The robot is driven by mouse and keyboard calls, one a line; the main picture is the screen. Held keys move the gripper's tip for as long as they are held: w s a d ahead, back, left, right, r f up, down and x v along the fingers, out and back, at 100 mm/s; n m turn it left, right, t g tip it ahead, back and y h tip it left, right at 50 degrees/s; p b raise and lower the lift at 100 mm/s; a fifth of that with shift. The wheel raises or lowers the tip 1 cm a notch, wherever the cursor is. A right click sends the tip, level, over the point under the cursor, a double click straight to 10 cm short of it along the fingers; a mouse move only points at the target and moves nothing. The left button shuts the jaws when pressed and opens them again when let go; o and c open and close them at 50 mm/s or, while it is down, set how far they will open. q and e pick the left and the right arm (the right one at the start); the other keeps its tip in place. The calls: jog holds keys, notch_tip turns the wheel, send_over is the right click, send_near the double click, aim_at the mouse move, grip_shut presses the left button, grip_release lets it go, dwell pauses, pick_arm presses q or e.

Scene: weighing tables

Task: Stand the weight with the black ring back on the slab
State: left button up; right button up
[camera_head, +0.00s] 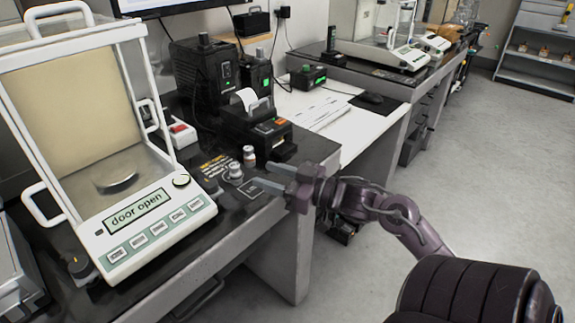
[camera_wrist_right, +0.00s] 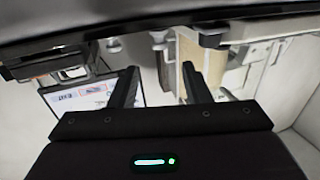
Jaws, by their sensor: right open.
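Two small silvery weights stand upright close together to the right of the balance: a nearer one (camera_head: 235,171) and a farther one (camera_head: 249,157). A black ring cannot be made out clearly on either. The dark slab-like bench surface (camera_head: 262,190) lies under and around them; its exact outline is unclear. My right gripper (camera_head: 262,174) is open and empty, its two fingers pointing left toward the weights, just right of them. The fingers also show in the right wrist view (camera_wrist_right: 160,72), apart with nothing between them. My left gripper is not in view.
The balance (camera_head: 140,235) reads "door open" and stands left of the weights. A printer (camera_head: 255,125) with paper stands behind them. A dark knob-like object (camera_head: 210,185) sits by the balance.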

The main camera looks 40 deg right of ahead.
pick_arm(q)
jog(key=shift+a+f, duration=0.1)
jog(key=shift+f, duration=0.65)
pick_arm(e)
jog(key=shift+v, duration=2.1)
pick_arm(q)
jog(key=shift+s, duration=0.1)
